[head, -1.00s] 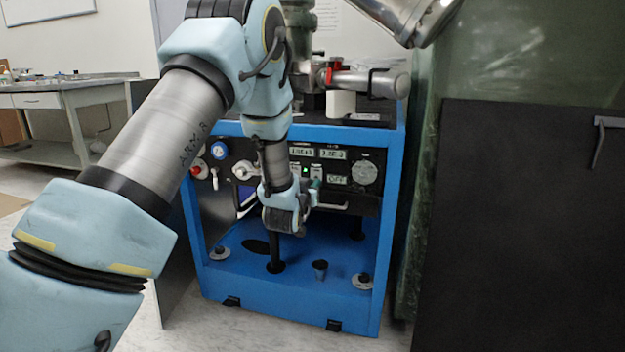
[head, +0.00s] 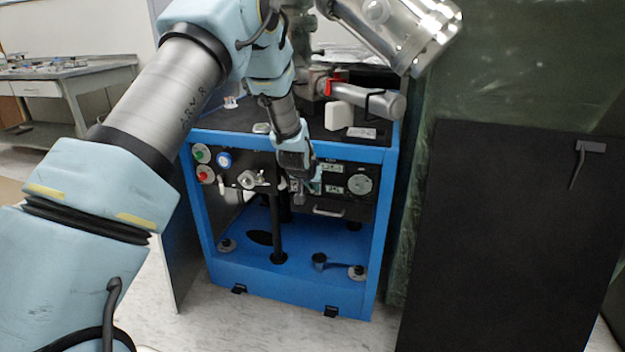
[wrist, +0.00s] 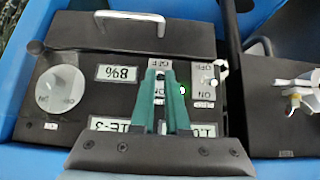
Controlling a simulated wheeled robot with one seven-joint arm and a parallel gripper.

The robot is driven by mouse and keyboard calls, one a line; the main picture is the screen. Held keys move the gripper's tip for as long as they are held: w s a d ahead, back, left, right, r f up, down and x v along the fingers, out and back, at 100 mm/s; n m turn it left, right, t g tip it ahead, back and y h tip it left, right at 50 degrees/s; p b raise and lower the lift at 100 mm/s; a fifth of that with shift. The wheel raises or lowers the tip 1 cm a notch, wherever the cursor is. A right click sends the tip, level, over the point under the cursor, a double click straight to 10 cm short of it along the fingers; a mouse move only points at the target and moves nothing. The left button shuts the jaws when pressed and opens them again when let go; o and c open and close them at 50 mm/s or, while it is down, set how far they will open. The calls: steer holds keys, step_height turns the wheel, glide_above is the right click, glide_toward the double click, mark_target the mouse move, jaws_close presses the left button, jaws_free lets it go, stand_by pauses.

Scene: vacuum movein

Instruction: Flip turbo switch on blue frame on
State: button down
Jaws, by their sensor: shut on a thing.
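The blue frame (head: 215,215) stands on the floor with a black control panel in its upper part. In the wrist view, the panel (wrist: 100,105) appears upside down. My gripper (wrist: 161,78) reaches the panel with its two green fingers, shut on a small switch (wrist: 160,87) between an OFF and an ON label. The fingers and gripper body hide most of this switch, so its lever position is unclear. In the head view, my gripper (head: 302,192) is at the panel's middle.
A metal valve (head: 249,180) protrudes nearby. A dark board (head: 500,240) stands at the right.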

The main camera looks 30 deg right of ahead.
stand_by(0.4)
steer(key=c, duration=0.9)
jaws_free()
steer(key=shift+r, duration=0.15)
steer(key=v, duration=1)
steer(key=shift+r, duration=0.4)
